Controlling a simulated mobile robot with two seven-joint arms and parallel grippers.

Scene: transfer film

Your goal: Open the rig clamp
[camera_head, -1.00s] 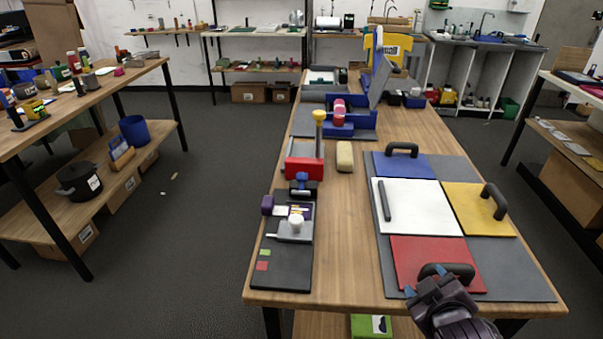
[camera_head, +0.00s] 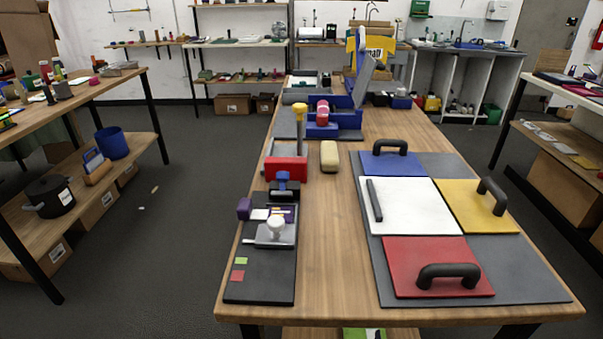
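A black rig board (camera_head: 258,288) lies along the left edge of the long wooden table. On it sits a grey plate (camera_head: 270,241) with a white knob (camera_head: 276,224). A purple knob (camera_head: 244,208) stands at its left side and a blue clamp-like piece (camera_head: 284,182) at its far end. Neither of my grippers is in view.
Behind the rig stand a red block (camera_head: 286,168) and a yellow-topped post (camera_head: 300,108). A beige block (camera_head: 329,156) lies beside them. Right, a grey mat (camera_head: 520,265) carries blue, white, yellow and red handled panels. A bare wooden strip (camera_head: 335,250) separates mat and rig.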

